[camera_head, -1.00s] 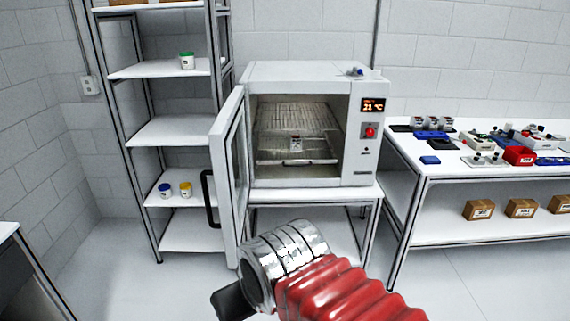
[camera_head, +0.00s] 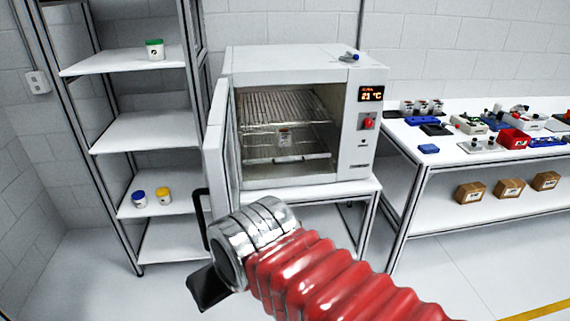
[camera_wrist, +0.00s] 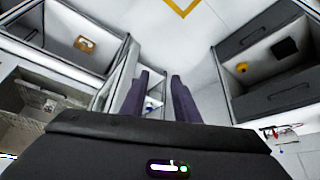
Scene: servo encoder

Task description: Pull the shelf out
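The white oven (camera_head: 234,62) stands on a table with its door (camera_head: 217,150) swung open to the left. Inside, a wire shelf (camera_head: 262,103) is in the upper part of the chamber. The fingertips are not clear in the head view.
The open door and its black handle (camera_head: 203,218) stick out towards me, left of the chamber. A white rack (camera_head: 155,130) stands farther left. A bench (camera_head: 480,175) with devices and boxes is at right. Floor is free in front.

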